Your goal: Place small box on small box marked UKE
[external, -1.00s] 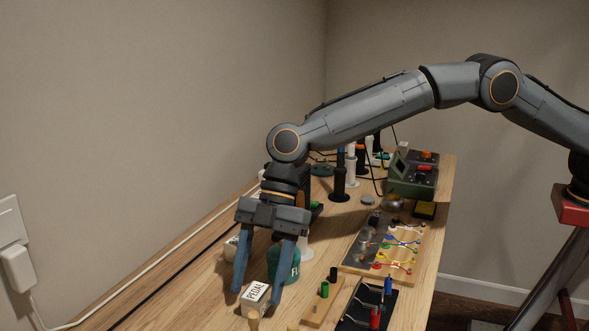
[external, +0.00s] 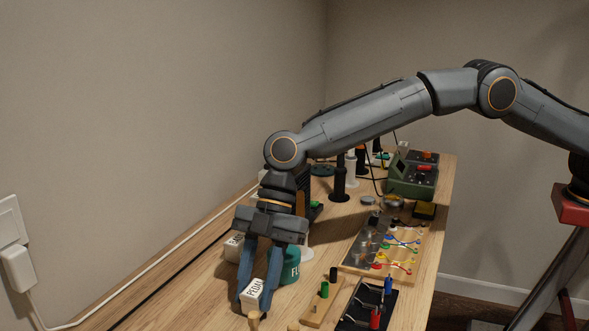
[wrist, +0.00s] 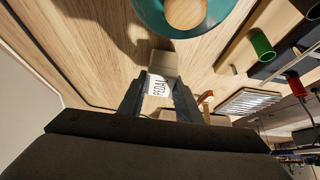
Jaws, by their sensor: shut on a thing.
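A small white box marked PEDAL (external: 253,294) is between the fingers of my gripper (external: 254,297), low over the bench. My gripper is shut on it. Its label also shows between the fingers in the wrist view (wrist: 158,86). A second small white box (external: 234,247) stands behind the left finger, close to the wall side. The gripper partly covers this second box, and I cannot read any marking on it. I cannot tell whether the held box still touches the bench.
A teal round container (external: 290,268) stands close to the right finger. A wooden strip (external: 326,304) with green and black caps, a black tray (external: 352,318) and a wiring board (external: 385,258) lie to the right.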

